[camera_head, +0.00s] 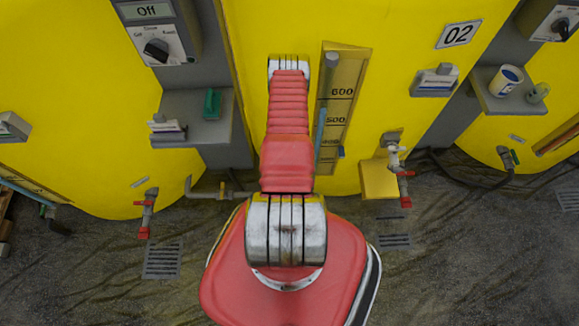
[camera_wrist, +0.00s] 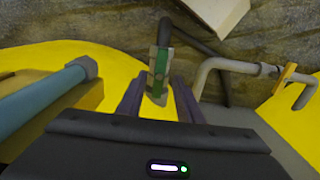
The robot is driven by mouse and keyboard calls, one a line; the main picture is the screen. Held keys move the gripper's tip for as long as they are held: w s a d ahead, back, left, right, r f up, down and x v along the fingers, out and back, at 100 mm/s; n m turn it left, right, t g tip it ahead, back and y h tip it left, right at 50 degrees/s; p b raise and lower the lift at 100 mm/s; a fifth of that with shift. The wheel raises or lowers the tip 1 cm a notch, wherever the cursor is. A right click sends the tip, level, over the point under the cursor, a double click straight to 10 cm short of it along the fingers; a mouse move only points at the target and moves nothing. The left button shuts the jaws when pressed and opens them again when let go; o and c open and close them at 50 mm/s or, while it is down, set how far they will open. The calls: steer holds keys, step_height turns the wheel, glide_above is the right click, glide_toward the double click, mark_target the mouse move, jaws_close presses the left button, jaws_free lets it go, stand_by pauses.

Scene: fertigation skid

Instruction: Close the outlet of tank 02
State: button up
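Tank 02 is the yellow tank (camera_head: 405,60) with the plate "02" (camera_head: 459,34) in the head view. In the wrist view, a worn grey fitting with green parts (camera_wrist: 158,72), which looks like a valve with a green handle, shows between my fingers. A dark hose leaves it at the top. My gripper (camera_wrist: 156,90) is open, its two dark fingers apart on either side of the fitting; I cannot tell whether they touch it. In the head view, my red arm hides the fitting and gripper. A red-handled tap (camera_head: 404,175) is low on the tank's right side.
In the wrist view, a blue tube (camera_wrist: 40,95) on the yellow gauge lies left, and a grey pipe (camera_wrist: 225,65) with a yellow handle (camera_wrist: 285,75) lies right. In the head view, the level gauge (camera_head: 340,95) stands close to my arm. Floor grates (camera_head: 162,260) lie flat.

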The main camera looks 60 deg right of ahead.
steer(key=shift+f, duration=0.85)
steer(key=shift+c, duration=0.2)
